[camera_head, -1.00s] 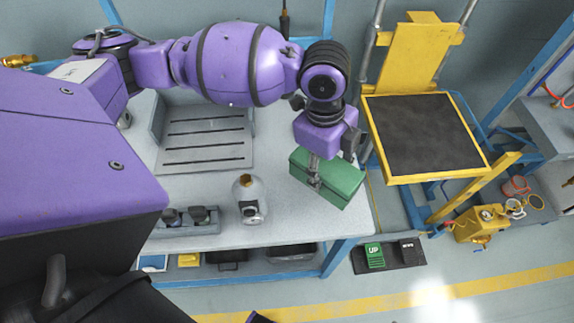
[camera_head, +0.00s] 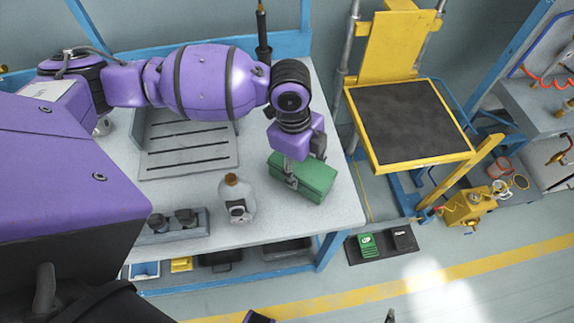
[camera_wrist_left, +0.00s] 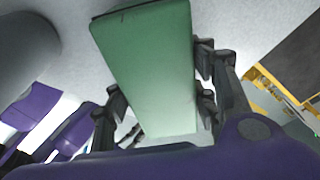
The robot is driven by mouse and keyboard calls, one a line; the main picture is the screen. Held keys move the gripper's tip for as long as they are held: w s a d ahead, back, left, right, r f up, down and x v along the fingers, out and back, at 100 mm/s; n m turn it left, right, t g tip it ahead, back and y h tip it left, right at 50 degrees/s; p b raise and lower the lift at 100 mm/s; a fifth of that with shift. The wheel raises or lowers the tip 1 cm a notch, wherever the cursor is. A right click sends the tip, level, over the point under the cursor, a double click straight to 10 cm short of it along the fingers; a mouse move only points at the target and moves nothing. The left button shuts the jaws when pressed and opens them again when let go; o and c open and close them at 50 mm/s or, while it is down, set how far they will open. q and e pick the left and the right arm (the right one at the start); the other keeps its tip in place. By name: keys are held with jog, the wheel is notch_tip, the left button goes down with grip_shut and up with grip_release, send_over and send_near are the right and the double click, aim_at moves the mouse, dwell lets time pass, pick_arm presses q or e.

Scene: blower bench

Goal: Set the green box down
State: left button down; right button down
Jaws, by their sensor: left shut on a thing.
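The green box (camera_head: 318,178) is at the right end of the light grey bench (camera_head: 262,222). My left gripper (camera_head: 293,178) comes down over the box from above and is shut on it. In the left wrist view the green box (camera_wrist_left: 150,65) fills the middle, with the fingers of my left gripper (camera_wrist_left: 160,105) on either side of it. I cannot tell whether the box's underside touches the bench top. My right gripper is not clearly in view; only a small purple part shows at the bottom edge of the head view.
A clear bottle (camera_head: 237,200) stands left of the box, beside a grey holder (camera_head: 180,224). A slotted grey tray (camera_head: 188,145) lies behind them. A yellow lift with a black platform (camera_head: 408,125) stands right of the bench. A foot pedal (camera_head: 368,245) is on the floor.

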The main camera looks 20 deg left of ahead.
pick_arm(q)
jog(key=c, duration=0.7)
grip_release()
jog(key=shift+c, duration=0.2)
notch_tip(320, 180, up, 12)
jog(key=a, duration=0.1)
jog(key=shift+w+a+p, duration=0.15)
jog(key=shift+a+p, duration=0.2)
jog(key=shift+p, duration=0.1)
